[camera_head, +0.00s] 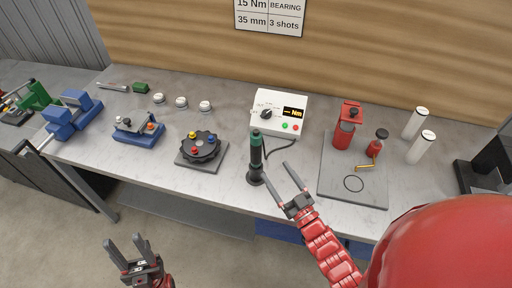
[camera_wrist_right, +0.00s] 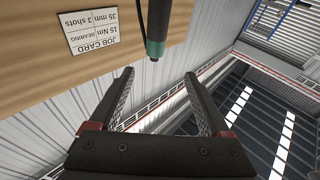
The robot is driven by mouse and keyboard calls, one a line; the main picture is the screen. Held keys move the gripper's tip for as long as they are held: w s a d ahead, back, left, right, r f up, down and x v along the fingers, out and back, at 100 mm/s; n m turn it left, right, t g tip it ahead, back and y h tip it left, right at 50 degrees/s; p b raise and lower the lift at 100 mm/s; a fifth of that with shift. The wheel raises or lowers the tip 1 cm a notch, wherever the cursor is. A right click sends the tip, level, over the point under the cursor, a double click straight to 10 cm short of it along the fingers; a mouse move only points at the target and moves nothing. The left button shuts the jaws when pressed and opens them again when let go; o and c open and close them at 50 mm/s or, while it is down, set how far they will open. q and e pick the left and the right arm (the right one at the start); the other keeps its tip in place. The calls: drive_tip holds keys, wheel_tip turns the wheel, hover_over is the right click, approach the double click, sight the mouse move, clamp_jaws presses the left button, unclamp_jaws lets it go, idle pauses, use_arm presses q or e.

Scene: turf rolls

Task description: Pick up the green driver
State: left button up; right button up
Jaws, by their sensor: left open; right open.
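The green driver (camera_head: 255,153) stands upright in a black stand (camera_head: 255,177) near the front edge of the workbench in the head view. Its top is green and its lower part dark. My right gripper (camera_head: 280,183) is open and empty, just right of the driver and apart from it. In the right wrist view, the green and black driver (camera_wrist_right: 155,45) hangs in from the top, beyond the open fingers (camera_wrist_right: 158,95). My left gripper (camera_head: 124,251) is open and empty, low in front of the bench, far from the driver.
A white controller box (camera_head: 279,112) with a dark cable stands behind the driver. A black rotary fixture (camera_head: 201,148) lies to the left. Bare bench lies between the fixture and the driver.

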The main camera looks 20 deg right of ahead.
sight(260, 157)
wheel_tip(260, 157, down, 5)
drive_tip(key=d+g+h, duration=0.1)
drive_tip(key=g, duration=0.1)
drive_tip(key=shift+m, duration=0.4)
drive_tip(key=w+b, duration=0.2)
drive_tip(key=w, duration=0.1)
drive_tip(key=w+a+b, duration=0.1)
drive_tip(key=w+b, duration=0.1)
drive_tip(key=w, duration=0.2)
drive_tip(key=w+a+b, duration=0.1)
drive_tip(key=w+b, duration=0.2)
drive_tip(key=shift+w, duration=0.35)
drive_tip(key=shift+w+a+r, duration=0.1)
drive_tip(key=shift+w+a, duration=0.05)
drive_tip(key=shift+w, duration=0.4)
drive_tip(key=shift+w+a+b, duration=0.1)
drive_tip(key=shift+w+b, duration=0.25)
drive_tip(key=shift+b, duration=0.25)
drive_tip(key=w, duration=0.1)
drive_tip(key=w+b, duration=0.1)
drive_tip(key=w+a+b, duration=0.1)
drive_tip(key=shift+w+a+f, duration=0.1)
drive_tip(key=shift+w+f, duration=0.2)
drive_tip(key=shift+w, duration=0.05)
drive_tip(key=shift+w+r, duration=0.15)
drive_tip(key=shift+w, duration=0.2)
drive_tip(key=shift+c, duration=0.2)
clamp_jaws()
